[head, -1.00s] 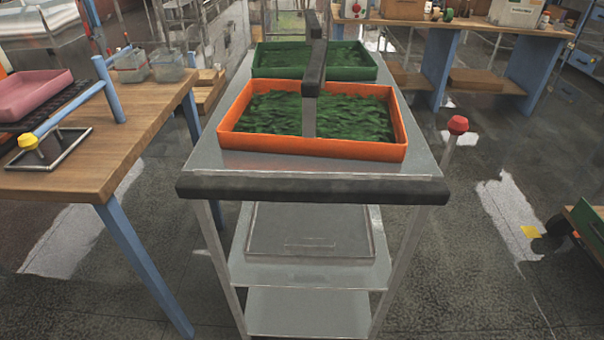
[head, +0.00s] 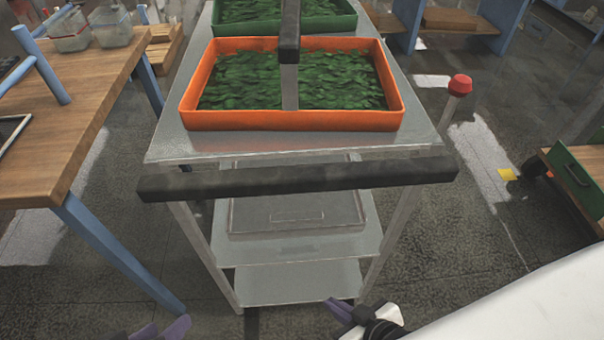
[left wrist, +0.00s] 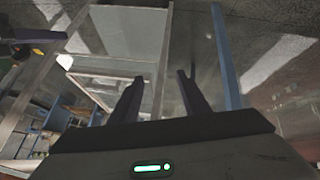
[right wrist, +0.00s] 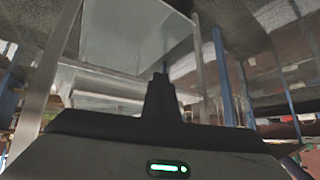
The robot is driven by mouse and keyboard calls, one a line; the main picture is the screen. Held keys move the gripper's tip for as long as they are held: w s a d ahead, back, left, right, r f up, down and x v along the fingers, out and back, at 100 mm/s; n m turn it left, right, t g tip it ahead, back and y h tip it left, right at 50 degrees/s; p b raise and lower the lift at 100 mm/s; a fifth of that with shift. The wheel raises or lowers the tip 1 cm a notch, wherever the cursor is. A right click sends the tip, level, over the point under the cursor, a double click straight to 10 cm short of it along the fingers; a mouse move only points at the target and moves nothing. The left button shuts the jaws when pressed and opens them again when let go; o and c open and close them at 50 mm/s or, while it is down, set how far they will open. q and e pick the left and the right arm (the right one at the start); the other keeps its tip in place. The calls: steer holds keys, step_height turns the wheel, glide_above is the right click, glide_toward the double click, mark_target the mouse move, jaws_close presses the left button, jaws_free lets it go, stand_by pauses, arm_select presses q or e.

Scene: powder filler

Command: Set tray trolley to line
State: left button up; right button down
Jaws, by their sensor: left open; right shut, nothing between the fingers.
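The tray trolley (head: 300,148) stands in front of me, with a dark handle bar (head: 300,180) across its near end. An orange tray (head: 292,120) of green leafy pieces sits on its top, with a green tray (head: 335,25) behind it. My left gripper (head: 162,330) is at the bottom edge of the head view, below the handle and apart from it. Its fingers stand apart and empty in the left wrist view (left wrist: 157,90). My right gripper (head: 340,312) is low before the trolley, also apart from the handle. Its fingers are together in the right wrist view (right wrist: 160,90).
A wooden table (head: 85,110) with blue legs stands close on the left. A post with a red knob (head: 460,84) rises at the trolley's right. A green-sided cart (head: 577,180) is at the far right. The floor between the trolley and that cart is mostly clear.

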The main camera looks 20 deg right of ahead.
arm_select(q)
steer(key=w+d+r+n+t+h, duration=0.25)
steer(key=d+r+h, duration=0.35)
steer(key=d+r, duration=0.5)
steer(key=n+h, duration=0.4)
steer(key=h, duration=0.3)
glide_toward(290, 189)
steer(key=x, duration=0.3)
steer(key=p+x, duration=0.1)
steer(key=x, duration=0.8)
steer(key=shift+d, duration=0.1)
steer(key=shift+c, duration=0.4)
jaws_close()
